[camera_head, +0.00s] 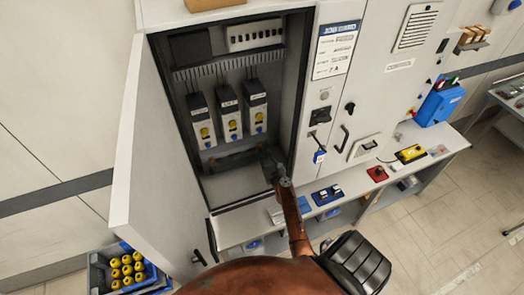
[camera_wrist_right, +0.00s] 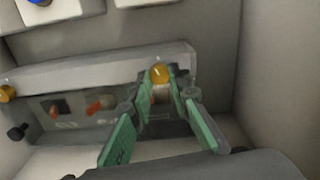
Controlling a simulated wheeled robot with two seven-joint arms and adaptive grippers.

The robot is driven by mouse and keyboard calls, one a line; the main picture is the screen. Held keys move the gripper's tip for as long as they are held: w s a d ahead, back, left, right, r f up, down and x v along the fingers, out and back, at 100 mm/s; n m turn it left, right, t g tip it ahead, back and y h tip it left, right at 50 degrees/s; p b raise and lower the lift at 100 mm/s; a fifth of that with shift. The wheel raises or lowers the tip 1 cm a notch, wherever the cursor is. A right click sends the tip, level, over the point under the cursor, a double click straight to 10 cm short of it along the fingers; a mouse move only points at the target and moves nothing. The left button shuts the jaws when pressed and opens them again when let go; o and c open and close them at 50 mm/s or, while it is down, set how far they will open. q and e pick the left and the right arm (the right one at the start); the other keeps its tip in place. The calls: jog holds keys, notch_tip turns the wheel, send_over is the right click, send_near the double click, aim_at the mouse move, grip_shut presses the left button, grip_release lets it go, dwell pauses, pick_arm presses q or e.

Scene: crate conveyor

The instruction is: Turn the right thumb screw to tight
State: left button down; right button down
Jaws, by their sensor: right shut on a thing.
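The right thumb screw (camera_wrist_right: 160,72) is a yellow-orange knob near the right end of a pale bar (camera_wrist_right: 85,80) in the right wrist view. My right gripper (camera_wrist_right: 162,85) has its green-padded fingers closed around it from both sides, hiding part of it. Another yellow knob (camera_wrist_right: 6,94) sits at the bar's left end, cut by the picture edge. In the head view my right gripper (camera_head: 268,158) reaches into the lower right of the open cabinet (camera_head: 296,110), at the end of a dark unit (camera_head: 232,158). The screw itself is too small to make out there. My left gripper is not in view.
The cabinet door (camera_head: 150,150) stands open on the left. Three modules (camera_head: 229,112) with yellow knobs hang above the dark unit. The cabinet's side wall (camera_wrist_right: 262,70) is close to the gripper's right. A crate of yellow parts (camera_head: 125,272) is at the lower left.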

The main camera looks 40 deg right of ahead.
jog(key=shift+f+m+p, duration=0.1)
jog(key=shift+m+p, duration=0.4)
jog(key=shift+m, duration=1.5)
jog(key=c, duration=1.8)
grip_release()
jog(key=shift+s+a, duration=0.1)
jog(key=shift+s, duration=0.05)
jog(key=v, duration=1.1)
jog(key=shift+s, duration=0.35)
